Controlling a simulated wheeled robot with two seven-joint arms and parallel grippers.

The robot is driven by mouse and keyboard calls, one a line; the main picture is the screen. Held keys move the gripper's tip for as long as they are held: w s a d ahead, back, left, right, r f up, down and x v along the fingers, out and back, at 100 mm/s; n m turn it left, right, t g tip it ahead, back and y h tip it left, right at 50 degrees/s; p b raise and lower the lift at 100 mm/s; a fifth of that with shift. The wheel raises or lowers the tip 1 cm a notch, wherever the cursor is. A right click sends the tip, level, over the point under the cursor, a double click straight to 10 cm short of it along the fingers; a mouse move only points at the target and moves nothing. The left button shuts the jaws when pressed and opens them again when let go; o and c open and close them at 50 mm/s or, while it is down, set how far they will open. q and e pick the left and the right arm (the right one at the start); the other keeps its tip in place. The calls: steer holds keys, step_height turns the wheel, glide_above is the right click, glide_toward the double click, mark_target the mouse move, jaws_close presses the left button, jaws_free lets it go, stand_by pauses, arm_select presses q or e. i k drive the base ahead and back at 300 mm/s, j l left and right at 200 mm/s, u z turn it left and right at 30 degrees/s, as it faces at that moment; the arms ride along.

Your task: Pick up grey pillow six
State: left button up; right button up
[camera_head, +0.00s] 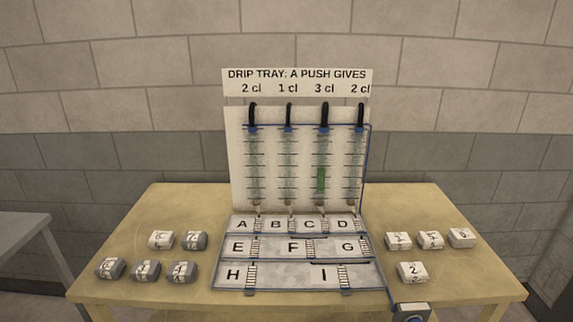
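Several small pillow-shaped blocks with dark marks on top lie on the left part of the table. The grey ones are a back one (194,241), a front left one (110,268), a front middle one (145,271) and a front right one (181,272). A paler block (161,240) lies beside the back grey one. The marks are too small and tilted for me to tell which grey pillow is six. Neither of my grippers is in view.
A drip tray rack (238,222) with lettered compartments and a tall backboard (237,160) with tubes fills the table's middle. Several white blocks (430,240) lie on the right. A grey box (412,311) hangs at the front edge. The table (455,275) is otherwise clear.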

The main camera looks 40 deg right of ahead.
mark_target(109, 267)
steer(key=z, duration=0.35)
steer(key=i+j+z, duration=0.25)
steer(key=j+z, duration=0.2)
steer(key=j, duration=0.2)
steer(key=i+j+z, duration=0.25)
steer(key=j, duration=0.15)
steer(key=j+z, duration=0.2)
steer(key=j, duration=0.15)
